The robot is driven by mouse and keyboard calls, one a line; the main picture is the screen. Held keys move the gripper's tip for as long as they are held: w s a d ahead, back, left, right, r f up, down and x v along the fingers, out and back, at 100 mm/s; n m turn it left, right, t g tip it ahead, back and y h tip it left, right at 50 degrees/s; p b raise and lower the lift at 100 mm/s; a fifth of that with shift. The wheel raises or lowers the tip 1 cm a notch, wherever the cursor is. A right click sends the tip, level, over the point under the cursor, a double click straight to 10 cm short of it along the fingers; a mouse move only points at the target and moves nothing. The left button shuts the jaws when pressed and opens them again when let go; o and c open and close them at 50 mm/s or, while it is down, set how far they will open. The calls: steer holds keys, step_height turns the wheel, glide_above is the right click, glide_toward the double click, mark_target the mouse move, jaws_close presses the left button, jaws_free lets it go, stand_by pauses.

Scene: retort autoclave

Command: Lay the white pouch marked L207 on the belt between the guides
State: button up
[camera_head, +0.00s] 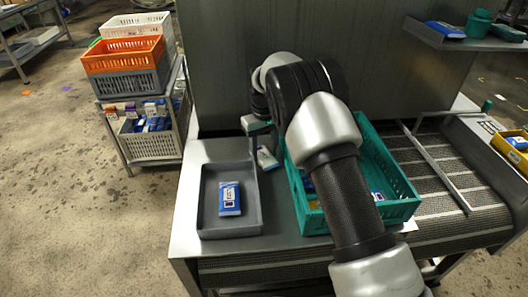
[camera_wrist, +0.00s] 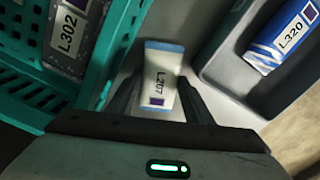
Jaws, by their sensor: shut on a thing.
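The white pouch marked L207 (camera_wrist: 162,75), with blue ends, is between the two fingers of my gripper (camera_wrist: 163,100) in the wrist view. My gripper is shut on it. I cannot tell whether the pouch is clear of the metal surface. In the head view the pouch (camera_head: 266,158) shows between the grey tray and the teal crate, with my gripper (camera_head: 259,138) just above it, partly hidden. The mesh belt (camera_head: 455,205) is at the right, beyond the crate. Metal guide rails (camera_head: 440,168) stand over it.
The teal crate (camera_head: 398,207), holding pouches such as L302 (camera_wrist: 67,38), stands between my gripper and the belt. The grey tray (camera_head: 207,190) holds blue-white pouch L320 (camera_head: 229,198). A shelf (camera_head: 450,40) overhangs the back right. A yellow bin (camera_head: 507,150) is at far right.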

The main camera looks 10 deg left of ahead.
steer(key=shift+f, duration=0.1)
steer(key=o, duration=0.6)
steer(key=shift+f, duration=0.1)
steer(key=o, duration=0.5)
